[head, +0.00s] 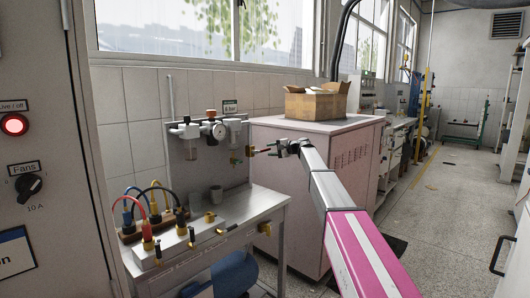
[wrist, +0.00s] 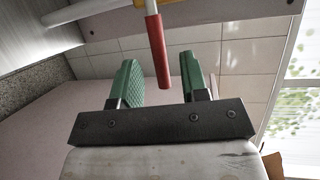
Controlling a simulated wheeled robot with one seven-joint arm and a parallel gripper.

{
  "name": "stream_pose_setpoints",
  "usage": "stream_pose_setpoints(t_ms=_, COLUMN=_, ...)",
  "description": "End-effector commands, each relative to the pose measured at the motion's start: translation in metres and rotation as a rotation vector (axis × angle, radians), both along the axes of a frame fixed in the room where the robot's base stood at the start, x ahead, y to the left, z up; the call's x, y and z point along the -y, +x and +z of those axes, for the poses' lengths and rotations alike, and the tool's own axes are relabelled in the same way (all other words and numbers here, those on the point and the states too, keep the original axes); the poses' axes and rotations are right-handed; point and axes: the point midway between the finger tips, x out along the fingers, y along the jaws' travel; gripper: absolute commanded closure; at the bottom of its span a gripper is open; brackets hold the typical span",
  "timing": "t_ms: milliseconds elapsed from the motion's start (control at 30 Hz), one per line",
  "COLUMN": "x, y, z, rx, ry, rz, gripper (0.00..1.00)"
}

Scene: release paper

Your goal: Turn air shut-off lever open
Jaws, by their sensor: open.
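The air shut-off lever (wrist: 157,52) has a red sleeve and hangs from a brass-coloured piece at the top of the wrist view. My gripper (wrist: 159,78) is open, with green ribbed pads on both sides of the red sleeve. A gap shows between the lever and each pad, and the lever's end reaches in between them. In the head view my gripper (head: 251,151) is beside the air panel (head: 185,150), right of the regulator and gauge (head: 214,129). The lever is too small to make out clearly there.
A steel bench (head: 262,207) with cables and fittings stands below the panel. A pale pink cabinet (head: 290,190) carrying an open cardboard box (head: 316,103) is behind my arm. A grey control cabinet (head: 45,170) is at the left. The floor at the right is clear.

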Motion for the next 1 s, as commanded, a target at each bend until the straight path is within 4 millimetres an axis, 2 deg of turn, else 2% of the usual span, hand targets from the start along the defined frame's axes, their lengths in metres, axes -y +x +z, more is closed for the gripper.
stream_pose_setpoints(t_ms=100, x=-0.018, y=0.005, z=-0.003, rx=-0.001, ry=-0.001, rz=0.002, gripper=0.59)
stream_pose_setpoints(t_ms=233, x=-0.029, y=0.008, z=-0.005, rx=0.0, ry=-0.001, rz=0.0, gripper=0.59)
stream_pose_setpoints(t_ms=633, x=-0.035, y=0.009, z=-0.007, rx=0.0, ry=-0.001, rz=0.0, gripper=0.59)
stream_pose_setpoints(t_ms=667, x=-0.035, y=0.009, z=-0.007, rx=0.0, ry=-0.001, rz=0.0, gripper=0.66)
stream_pose_setpoints(t_ms=700, x=-0.035, y=0.009, z=-0.007, rx=0.0, ry=-0.001, rz=0.0, gripper=0.79)
stream_pose_setpoints(t_ms=767, x=-0.035, y=0.009, z=-0.007, rx=0.0, ry=-0.001, rz=0.0, gripper=0.98)
stream_pose_setpoints(t_ms=1000, x=-0.035, y=0.009, z=-0.007, rx=0.004, ry=-0.004, rz=0.0, gripper=1.0)
